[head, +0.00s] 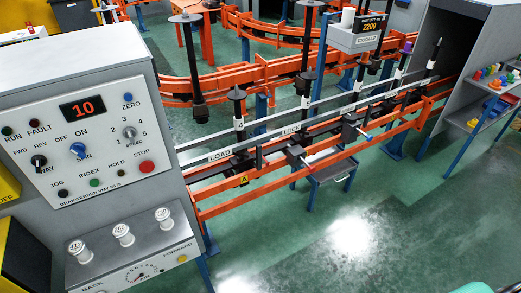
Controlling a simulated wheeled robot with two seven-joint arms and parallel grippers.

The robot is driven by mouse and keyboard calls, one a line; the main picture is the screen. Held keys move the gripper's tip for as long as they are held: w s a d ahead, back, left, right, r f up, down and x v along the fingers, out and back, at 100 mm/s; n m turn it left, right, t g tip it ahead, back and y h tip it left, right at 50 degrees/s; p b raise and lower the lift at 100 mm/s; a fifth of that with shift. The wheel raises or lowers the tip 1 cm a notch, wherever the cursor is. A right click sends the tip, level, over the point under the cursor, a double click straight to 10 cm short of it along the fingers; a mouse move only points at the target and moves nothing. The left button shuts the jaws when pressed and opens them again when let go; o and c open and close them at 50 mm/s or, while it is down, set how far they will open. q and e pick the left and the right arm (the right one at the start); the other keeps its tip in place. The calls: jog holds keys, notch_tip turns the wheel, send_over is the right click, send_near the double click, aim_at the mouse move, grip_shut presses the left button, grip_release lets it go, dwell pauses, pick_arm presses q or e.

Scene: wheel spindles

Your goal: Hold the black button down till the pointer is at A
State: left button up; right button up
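The grey control panel (110,115) stands at the left in the head view. A black button (62,193) sits at its lower left under the label JOG. A dark button (122,174) sits under HOLD; its exact colour is hard to tell. A yellow tag marked A (243,181) is on the orange rail right of the panel. I cannot make out a pointer beside the tag. A round dial (143,277) is on the lower ledge, its needle too small to read.
The panel also has a blue knob (78,150), a black knob (38,161), a red STOP button (147,167) and a display reading 10 (83,108). Orange rails with upright black spindles (238,110) run behind. Green floor (400,230) is open at the lower right.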

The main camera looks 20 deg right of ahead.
pick_arm(q)
grip_shut()
dwell(1.8)
